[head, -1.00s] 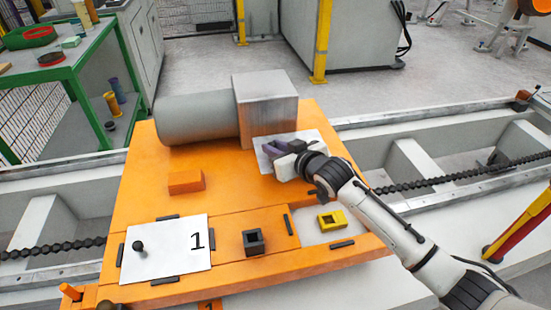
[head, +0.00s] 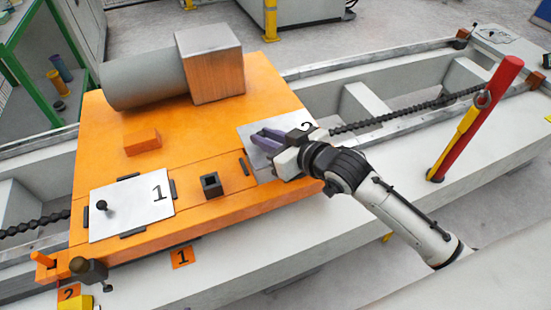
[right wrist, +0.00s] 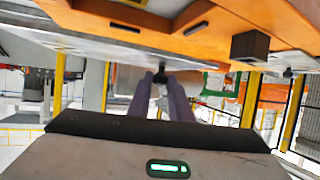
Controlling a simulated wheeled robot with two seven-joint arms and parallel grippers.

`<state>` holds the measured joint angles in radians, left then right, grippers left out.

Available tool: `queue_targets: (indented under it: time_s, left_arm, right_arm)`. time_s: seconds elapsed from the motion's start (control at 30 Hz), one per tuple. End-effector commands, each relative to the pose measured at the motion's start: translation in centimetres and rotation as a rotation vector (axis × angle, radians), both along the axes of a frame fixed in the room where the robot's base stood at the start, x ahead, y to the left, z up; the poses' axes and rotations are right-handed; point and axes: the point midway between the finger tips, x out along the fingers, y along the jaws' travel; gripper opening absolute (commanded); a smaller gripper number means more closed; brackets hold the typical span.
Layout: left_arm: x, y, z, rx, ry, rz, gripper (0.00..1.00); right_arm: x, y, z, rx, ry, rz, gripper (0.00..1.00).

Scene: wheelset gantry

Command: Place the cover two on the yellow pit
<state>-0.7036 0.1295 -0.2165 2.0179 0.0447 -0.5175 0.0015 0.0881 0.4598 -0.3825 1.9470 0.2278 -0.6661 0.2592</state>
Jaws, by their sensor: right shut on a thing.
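Cover two (head: 283,122) is a thin pale plate marked 2. In the head view it is over the right part of the orange platform. My right gripper (head: 268,140) has purple fingers and reaches across the cover from the lower right. In the right wrist view its fingers (right wrist: 161,95) are shut on the cover's small dark knob (right wrist: 160,77). The yellow pit is hidden in the head view, behind the cover and my gripper. I cannot tell whether the cover touches the surface below. My left gripper is not in view.
Cover one (head: 131,208) lies at the platform's (head: 200,127) front left. A dark square socket (head: 211,184) stands between the covers. An orange block (head: 142,142) and a large grey cylinder with a box end (head: 211,65) are behind. A red and yellow post (head: 478,118) stands at right.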

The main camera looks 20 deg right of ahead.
Motion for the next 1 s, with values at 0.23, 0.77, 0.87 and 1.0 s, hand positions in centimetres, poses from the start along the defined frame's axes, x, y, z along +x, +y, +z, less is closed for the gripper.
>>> queue_targets:
  time_s: [0.23,0.77,0.87,1.0]
  left_arm:
    - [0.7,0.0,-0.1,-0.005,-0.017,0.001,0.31]
    - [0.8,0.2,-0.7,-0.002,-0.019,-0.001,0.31]
    - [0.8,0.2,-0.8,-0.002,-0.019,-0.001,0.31]
    - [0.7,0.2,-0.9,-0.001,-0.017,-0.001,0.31]
  right_arm:
    - [0.1,0.0,-3.0,-0.001,-0.003,0.001,0.0]
    - [0.1,0.1,-6.5,-0.001,-0.005,0.001,0.0]
    - [0.1,0.0,-6.8,0.0,-0.004,0.001,0.0]
    - [0.0,0.0,-7.0,-0.001,-0.001,0.0,0.35]
